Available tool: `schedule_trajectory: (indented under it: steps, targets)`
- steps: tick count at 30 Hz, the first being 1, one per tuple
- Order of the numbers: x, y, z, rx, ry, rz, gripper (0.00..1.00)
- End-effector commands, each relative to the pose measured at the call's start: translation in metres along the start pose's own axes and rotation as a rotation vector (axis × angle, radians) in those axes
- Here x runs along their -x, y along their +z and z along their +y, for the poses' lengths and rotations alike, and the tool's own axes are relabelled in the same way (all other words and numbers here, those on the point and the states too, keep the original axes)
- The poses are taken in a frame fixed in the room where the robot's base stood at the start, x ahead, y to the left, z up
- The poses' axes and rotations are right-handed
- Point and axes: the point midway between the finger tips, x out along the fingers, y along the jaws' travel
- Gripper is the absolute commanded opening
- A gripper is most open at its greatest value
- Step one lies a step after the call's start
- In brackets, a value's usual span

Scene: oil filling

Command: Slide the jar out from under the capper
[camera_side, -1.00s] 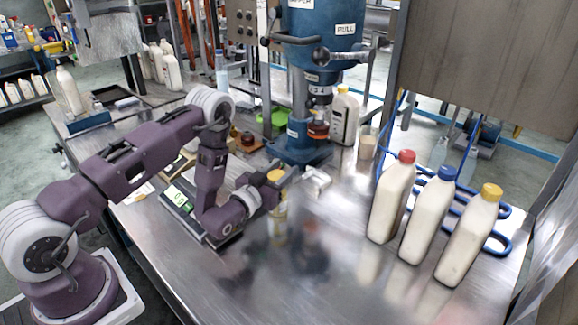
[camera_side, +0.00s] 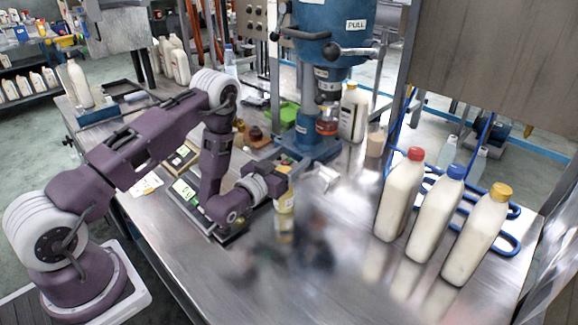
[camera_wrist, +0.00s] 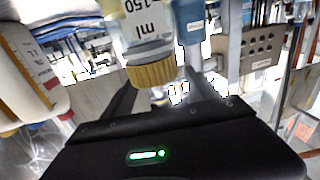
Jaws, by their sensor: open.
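The jar (camera_side: 285,206) is small, with yellow contents, a pale label and a yellow cap. It stands upright on the steel table in front of the capper (camera_side: 320,72), clear of the space under its head. My gripper (camera_side: 283,184) is at the jar's upper part. In the wrist view, the jar (camera_wrist: 145,28) appears upside down with its ribbed gold cap (camera_wrist: 152,73) and a "150 ml" label. My open gripper's fingers (camera_wrist: 162,84) lie on either side of the cap, with gaps visible. Part of the jar is hidden by my gripper in the side view.
Three large milky bottles (camera_side: 434,214) with red, blue and yellow caps stand on the right. A scale (camera_side: 186,192) lies by my forearm. A white bottle (camera_side: 352,115) and a beaker (camera_side: 376,144) stand beside the capper. The front table is bare.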

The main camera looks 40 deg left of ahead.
Motion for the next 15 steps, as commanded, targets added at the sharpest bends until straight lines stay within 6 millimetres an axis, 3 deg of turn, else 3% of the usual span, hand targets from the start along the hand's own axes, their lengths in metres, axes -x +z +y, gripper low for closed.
schedule_trajectory:
  steps: [6,10,15]
  targets:
    - [0.0,-0.05,0.0,0.0,-0.001,0.005,0.68]
    - [0.0,-0.068,0.0,0.0,-0.001,0.003,0.68]
    - [0.0,-0.077,0.0,0.0,0.0,0.0,0.68]
